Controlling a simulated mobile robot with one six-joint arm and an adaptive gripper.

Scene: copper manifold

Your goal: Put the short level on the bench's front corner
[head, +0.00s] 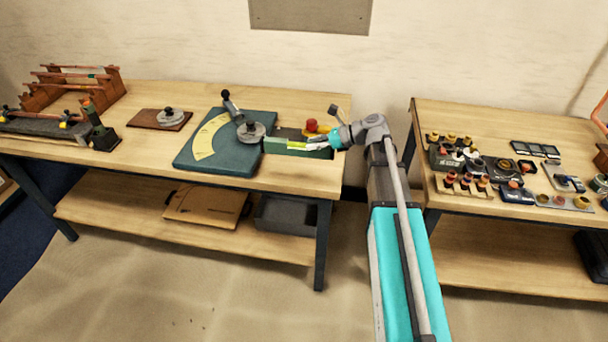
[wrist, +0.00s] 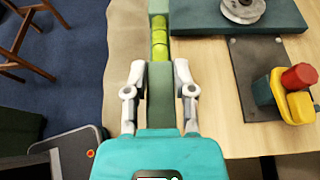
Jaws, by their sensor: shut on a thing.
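The short level is a green bar with yellow-green vials; it shows in the head view (head: 275,146) and in the wrist view (wrist: 159,95). My gripper (wrist: 160,72) is shut on it, one finger on each side. In the head view my gripper (head: 328,143) is at the right part of the left bench (head: 270,178), with the level pointing left toward the teal angle plate. In the wrist view the level runs along the bench edge, with floor on its left and bench top on its right. I cannot tell whether it touches the bench.
A teal plate with a yellow scale (head: 222,150) and grey knob lies left of the level. A red and yellow object (head: 312,126) stands behind it by a dark plate (wrist: 255,75). A second bench (head: 460,205) with many small parts stands right, across a gap.

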